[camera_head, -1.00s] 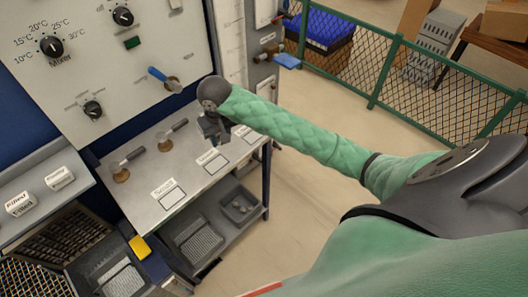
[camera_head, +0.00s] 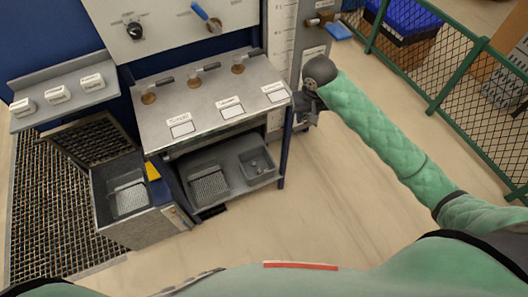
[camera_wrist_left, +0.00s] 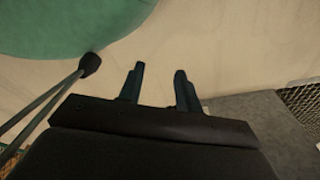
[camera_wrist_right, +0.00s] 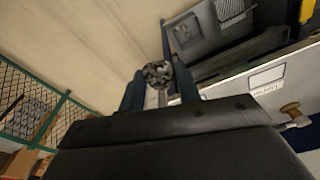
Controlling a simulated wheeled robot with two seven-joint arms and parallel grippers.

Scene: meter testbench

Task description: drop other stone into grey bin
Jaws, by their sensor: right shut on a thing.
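My right gripper (camera_head: 306,112) is off the right end of the metal bench, near its front corner. In the right wrist view its fingers are shut on a speckled grey stone (camera_wrist_right: 157,75). On the shelf under the bench is a grey bin (camera_head: 272,174) with small things inside, too small to name. The bin's shelf lies below and to the left of my right gripper. My left gripper (camera_wrist_left: 158,85) shows only in the left wrist view, its fingers apart and empty.
The bench top (camera_head: 220,95) carries several handled tools and labelled squares. An open metal box (camera_head: 150,225) stands at the left of the shelf. A green mesh fence (camera_head: 440,85) runs along the right. The floor in front of the shelf is clear.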

